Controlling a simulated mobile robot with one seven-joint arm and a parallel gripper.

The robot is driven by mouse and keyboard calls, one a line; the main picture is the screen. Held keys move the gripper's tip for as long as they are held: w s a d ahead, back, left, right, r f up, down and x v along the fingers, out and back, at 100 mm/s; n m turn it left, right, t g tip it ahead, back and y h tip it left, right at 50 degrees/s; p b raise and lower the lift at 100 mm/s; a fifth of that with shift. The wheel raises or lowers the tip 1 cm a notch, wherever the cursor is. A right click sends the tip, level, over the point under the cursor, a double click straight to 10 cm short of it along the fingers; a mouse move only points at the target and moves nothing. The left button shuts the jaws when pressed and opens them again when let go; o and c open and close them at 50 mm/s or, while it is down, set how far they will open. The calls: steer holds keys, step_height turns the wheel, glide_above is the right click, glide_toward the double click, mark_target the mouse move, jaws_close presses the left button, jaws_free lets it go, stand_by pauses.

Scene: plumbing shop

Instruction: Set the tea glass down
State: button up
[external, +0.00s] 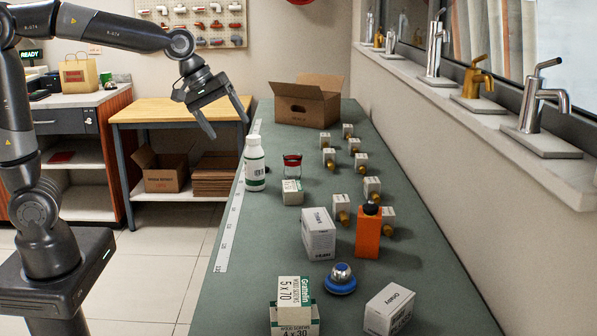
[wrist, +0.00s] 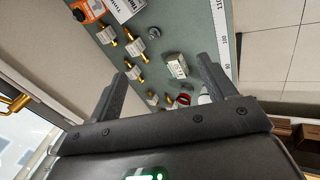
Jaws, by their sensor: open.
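The tea glass (external: 292,169), clear with a red band at the top, stands upright on the green counter (external: 253,265), just behind a small white-green box (external: 292,192). My gripper (external: 229,128) is open and empty, raised above and to the left of the glass, apart from it. In the wrist view the open fingers (wrist: 165,67) frame the counter. The red of the tea glass (wrist: 184,99) shows low between them, partly hidden by the gripper body.
A white bottle (external: 254,163) stands left of the glass. Several small boxes with brass fittings (external: 341,209), an orange bottle (external: 368,232) and larger boxes (external: 318,234) stand to the right and nearer. An open carton (external: 308,102) is at the back. The counter's near left is clear.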

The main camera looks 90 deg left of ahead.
steer(key=s+d+f+m, duration=0.1)
steer(key=s+d+m, duration=0.3)
steer(key=s, duration=0.3)
steer(key=s+d+f+m, duration=0.2)
steer(key=s+d+m, duration=0.2)
steer(key=s+m, duration=0.2)
steer(key=s+d+f+m, duration=0.1)
steer(key=s+d+m, duration=0.3)
steer(key=s, duration=0.6)
steer(key=shift+f+m, duration=0.2)
steer(key=shift+m, duration=0.9)
